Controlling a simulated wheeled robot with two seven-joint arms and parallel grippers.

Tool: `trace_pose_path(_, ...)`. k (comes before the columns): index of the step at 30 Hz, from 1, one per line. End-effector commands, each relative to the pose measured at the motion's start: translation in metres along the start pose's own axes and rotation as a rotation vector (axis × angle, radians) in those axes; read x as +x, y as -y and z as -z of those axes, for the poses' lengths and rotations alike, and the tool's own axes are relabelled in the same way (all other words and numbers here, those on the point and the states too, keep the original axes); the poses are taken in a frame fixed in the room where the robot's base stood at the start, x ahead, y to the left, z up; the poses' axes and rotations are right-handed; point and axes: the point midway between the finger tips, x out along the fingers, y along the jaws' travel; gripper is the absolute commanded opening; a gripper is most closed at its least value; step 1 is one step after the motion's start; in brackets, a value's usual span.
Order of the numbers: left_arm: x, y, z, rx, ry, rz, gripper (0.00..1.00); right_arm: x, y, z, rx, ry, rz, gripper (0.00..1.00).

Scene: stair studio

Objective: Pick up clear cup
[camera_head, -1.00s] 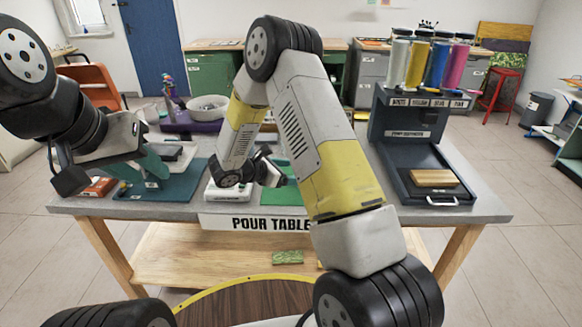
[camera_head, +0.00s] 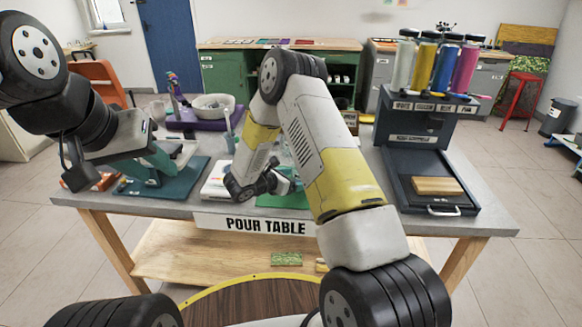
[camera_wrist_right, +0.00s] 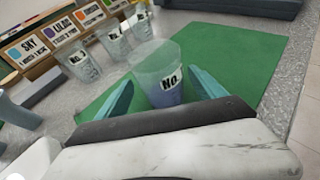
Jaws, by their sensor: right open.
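A clear cup (camera_wrist_right: 156,62) with a "No." label and a bluish lower part stands on the green mat (camera_wrist_right: 224,52) in the right wrist view. My right gripper (camera_wrist_right: 163,82) is open, with one teal finger on each side of the cup. I cannot tell whether either finger touches it. In the head view my right arm hides the cup, and the right gripper (camera_head: 284,181) is low over the green mat. My left gripper (camera_head: 158,164) hangs over the teal mat at the left; its jaw gap is unclear.
Several more labelled clear cups, one here (camera_wrist_right: 82,66), stand left of the mat in the wrist view, near a rack of colour cards (camera_wrist_right: 60,32). A dark dispenser stand (camera_head: 415,130) is on the right of the table (camera_head: 484,212). A white bowl (camera_head: 212,106) stands behind.

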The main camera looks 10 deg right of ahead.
Motion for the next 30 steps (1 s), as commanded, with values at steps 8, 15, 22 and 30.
trace_pose_path(8,0.000,0.000,0.000,0.000,0.000,0.000,0.36,0.037,0.003,0.001,0.001,-0.001,0.002,0.79)
trace_pose_path(15,0.000,0.000,0.000,0.000,0.000,0.000,0.36,0.039,0.002,0.000,0.000,0.000,0.000,0.79)
trace_pose_path(22,0.000,0.000,0.000,0.000,0.000,0.000,0.36,0.039,0.003,0.000,0.001,0.000,0.000,0.40)
trace_pose_path(30,0.000,0.000,0.000,0.000,0.000,0.000,0.36,0.039,0.002,0.000,0.001,0.000,0.000,0.12)
